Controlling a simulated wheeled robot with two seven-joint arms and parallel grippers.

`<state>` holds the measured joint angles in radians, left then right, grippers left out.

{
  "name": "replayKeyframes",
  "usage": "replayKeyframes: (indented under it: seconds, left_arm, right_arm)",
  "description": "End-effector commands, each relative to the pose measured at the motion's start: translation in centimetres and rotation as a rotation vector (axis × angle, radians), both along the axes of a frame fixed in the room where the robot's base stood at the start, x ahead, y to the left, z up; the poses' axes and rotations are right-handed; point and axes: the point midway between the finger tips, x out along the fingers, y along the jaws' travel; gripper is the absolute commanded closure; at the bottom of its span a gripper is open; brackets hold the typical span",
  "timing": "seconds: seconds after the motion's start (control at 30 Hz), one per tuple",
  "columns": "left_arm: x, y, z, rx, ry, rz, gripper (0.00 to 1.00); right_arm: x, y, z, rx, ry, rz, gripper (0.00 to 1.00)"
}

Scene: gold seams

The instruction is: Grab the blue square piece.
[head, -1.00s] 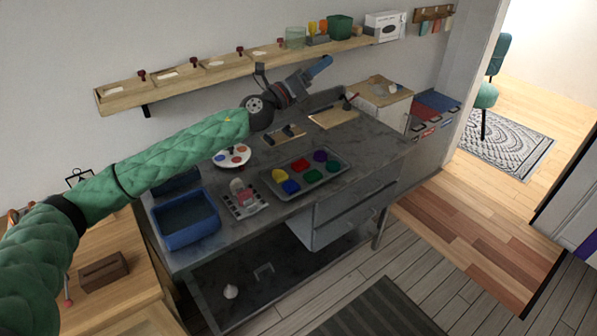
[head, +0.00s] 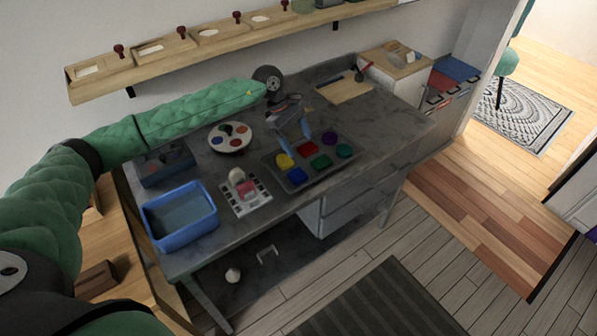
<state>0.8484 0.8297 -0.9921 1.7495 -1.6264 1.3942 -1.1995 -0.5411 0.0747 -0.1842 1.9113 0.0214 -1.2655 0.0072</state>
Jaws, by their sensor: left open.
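The blue piece (head: 297,176) lies in the front-left corner of a dark tray (head: 268,163) on the grey workbench; it is too small to tell whether its outline is square. A yellow piece (head: 284,161), a red piece (head: 307,147), a purple piece (head: 330,138) and green pieces (head: 321,162) share the tray. My left gripper (head: 294,140) points down above the back-left part of the tray. Its two blue fingertips are apart with nothing between them. It is behind and above the blue piece, apart from it. My right gripper is out of view.
A round palette (head: 230,138) lies left of the tray. A white gridded board (head: 254,201) with a pink block and a blue bin (head: 180,240) stand toward the front left. A wooden board (head: 345,90) lies at the back. The bench right of the tray is clear.

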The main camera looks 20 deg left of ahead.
Motion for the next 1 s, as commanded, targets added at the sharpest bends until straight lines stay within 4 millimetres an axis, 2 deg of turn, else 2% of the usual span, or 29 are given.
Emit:
replayKeyframes:
  seconds: [0.1,0.23,0.4,0.7,0.9,1.0]
  left_arm:
    - [-1.6,1.7,-0.5,0.082,0.037,-0.126,0.29]
    - [-2.7,2.7,-0.6,0.117,0.059,-0.238,0.29]
    - [-2.8,2.6,-0.8,0.108,0.040,-0.284,0.29]
    - [-3.3,1.9,-2.7,0.106,0.039,-0.283,0.29]
    - [-3.4,1.7,-3.1,0.105,0.039,-0.283,0.29]
    - [-3.5,1.4,-3.5,0.106,0.040,-0.284,0.29]
  right_arm:
    - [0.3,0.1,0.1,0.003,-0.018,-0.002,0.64]
    - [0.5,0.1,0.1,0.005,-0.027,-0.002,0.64]
    - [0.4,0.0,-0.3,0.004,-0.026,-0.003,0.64]
    - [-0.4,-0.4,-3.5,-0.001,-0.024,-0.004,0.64]
    - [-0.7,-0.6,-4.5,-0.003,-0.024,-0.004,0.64]
    - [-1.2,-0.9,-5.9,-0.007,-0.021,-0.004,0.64]
